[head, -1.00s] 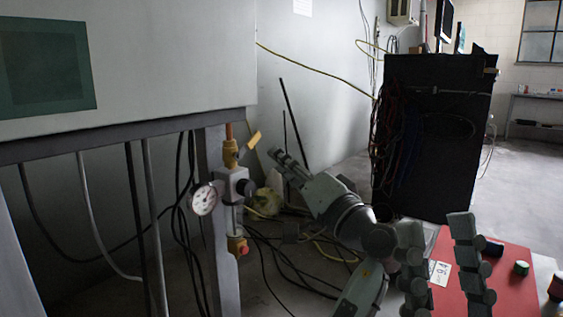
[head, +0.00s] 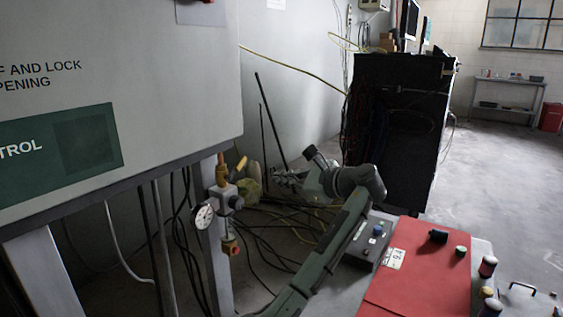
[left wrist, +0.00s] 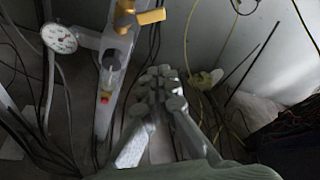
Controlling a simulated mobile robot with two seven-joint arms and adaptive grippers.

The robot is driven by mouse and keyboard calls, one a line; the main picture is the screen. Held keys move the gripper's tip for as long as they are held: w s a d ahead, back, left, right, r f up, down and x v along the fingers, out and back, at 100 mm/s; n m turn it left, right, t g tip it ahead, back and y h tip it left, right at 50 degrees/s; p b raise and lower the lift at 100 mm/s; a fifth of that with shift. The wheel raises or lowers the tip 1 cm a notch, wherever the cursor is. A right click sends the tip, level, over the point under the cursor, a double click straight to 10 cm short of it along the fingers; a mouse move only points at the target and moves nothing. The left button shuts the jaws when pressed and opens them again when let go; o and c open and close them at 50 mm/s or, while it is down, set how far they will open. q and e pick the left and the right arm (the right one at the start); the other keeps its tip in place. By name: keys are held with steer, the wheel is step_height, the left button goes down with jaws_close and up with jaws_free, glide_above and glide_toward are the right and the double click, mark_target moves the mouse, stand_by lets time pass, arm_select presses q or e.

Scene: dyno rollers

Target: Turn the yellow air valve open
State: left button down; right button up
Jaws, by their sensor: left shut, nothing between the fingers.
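The yellow air valve handle (head: 241,163) sticks out at a slant near the top of the pipe fitting, on a grey post under the white cabinet. The handle also shows at the top of the left wrist view (left wrist: 152,16). A round white gauge (head: 204,216) sits on the left of the fitting and a red-tipped part (head: 231,247) below. My left gripper (head: 283,178) is to the right of the valve, apart from it. In the left wrist view its fingers (left wrist: 160,82) are together and empty, below and right of the handle. My right gripper is out of view.
Black and yellow hoses (head: 275,225) lie behind the post. A black rack (head: 398,130) stands beyond my arm. A red mat (head: 420,265) with small items and a button box (head: 370,245) lie at lower right.

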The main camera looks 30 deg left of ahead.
mark_target(236, 168)
arm_select(q)
steer(key=x, duration=1)
steer(key=shift+s+a+r, duration=0.1)
steer(key=shift+s+r, duration=0.45)
steer(key=shift+r, duration=0.25)
steer(key=shift+s+a+r, duration=0.1)
steer(key=shift+s+r, duration=0.45)
steer(key=shift+r, duration=0.3)
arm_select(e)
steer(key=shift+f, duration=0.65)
arm_select(q)
steer(key=shift+p, duration=0.3)
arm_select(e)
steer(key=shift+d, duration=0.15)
arm_select(q)
steer(key=shift+r+n, duration=0.2)
steer(key=shift+n, duration=0.1)
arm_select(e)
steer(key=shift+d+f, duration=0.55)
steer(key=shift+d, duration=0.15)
